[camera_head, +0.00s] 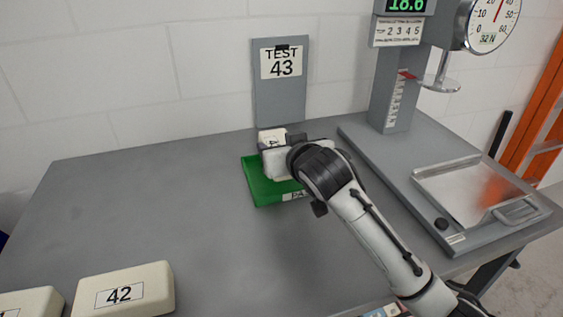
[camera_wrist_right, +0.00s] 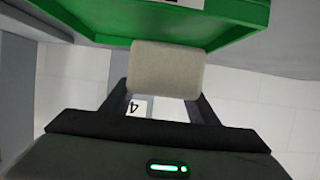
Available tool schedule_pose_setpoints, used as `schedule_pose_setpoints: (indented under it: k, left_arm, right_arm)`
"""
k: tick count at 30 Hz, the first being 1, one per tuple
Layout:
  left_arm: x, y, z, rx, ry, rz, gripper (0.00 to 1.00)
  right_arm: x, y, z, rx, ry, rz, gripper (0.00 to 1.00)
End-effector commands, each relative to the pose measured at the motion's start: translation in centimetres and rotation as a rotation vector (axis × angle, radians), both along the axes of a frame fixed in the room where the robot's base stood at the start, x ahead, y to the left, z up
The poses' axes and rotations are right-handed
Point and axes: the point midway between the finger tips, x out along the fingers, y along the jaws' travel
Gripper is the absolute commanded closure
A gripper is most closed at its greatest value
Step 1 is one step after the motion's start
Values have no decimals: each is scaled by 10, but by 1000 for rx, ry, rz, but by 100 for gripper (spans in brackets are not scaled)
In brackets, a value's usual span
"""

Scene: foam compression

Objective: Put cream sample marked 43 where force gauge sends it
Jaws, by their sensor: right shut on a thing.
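A cream foam block (camera_head: 277,166) is held at the green tray (camera_head: 254,184), at the tray's back. Its label is partly hidden by my gripper in the head view. My right gripper (camera_head: 281,146) is shut on this block. In the right wrist view the block (camera_wrist_right: 166,69) sits between the fingers, against the green tray (camera_wrist_right: 226,22); part of a "4" label shows. I cannot tell whether the block rests on the tray floor. A grey board (camera_head: 279,100) behind reads "TEST 43". The force gauge (camera_head: 489,22) stands right; its display (camera_head: 405,5) reads 18.6. My left gripper is not in view.
A cream block marked 42 (camera_head: 122,290) lies front left, with another cream block (camera_head: 30,302) cut off beside it. A metal tray (camera_head: 470,190) lies on the gauge's base at right. The left middle of the grey table (camera_head: 150,205) is clear.

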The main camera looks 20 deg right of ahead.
Motion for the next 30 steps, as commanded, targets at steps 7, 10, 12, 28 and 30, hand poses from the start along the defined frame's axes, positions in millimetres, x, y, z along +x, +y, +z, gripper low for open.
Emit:
schedule_pose_setpoints:
  k: [7,10,12,28,30]
  left_arm:
    - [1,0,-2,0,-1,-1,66]
    - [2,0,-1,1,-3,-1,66]
    - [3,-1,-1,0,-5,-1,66]
    - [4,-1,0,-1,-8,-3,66]
    - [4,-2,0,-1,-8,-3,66]
  right_arm:
    - [-1,-1,-32,-3,3,-1,70]
    - [-1,-1,-39,-2,2,0,70]
    - [0,0,-38,-1,0,0,70]
    - [0,0,-41,-1,0,0,27]
    - [0,0,-41,-1,0,0,27]
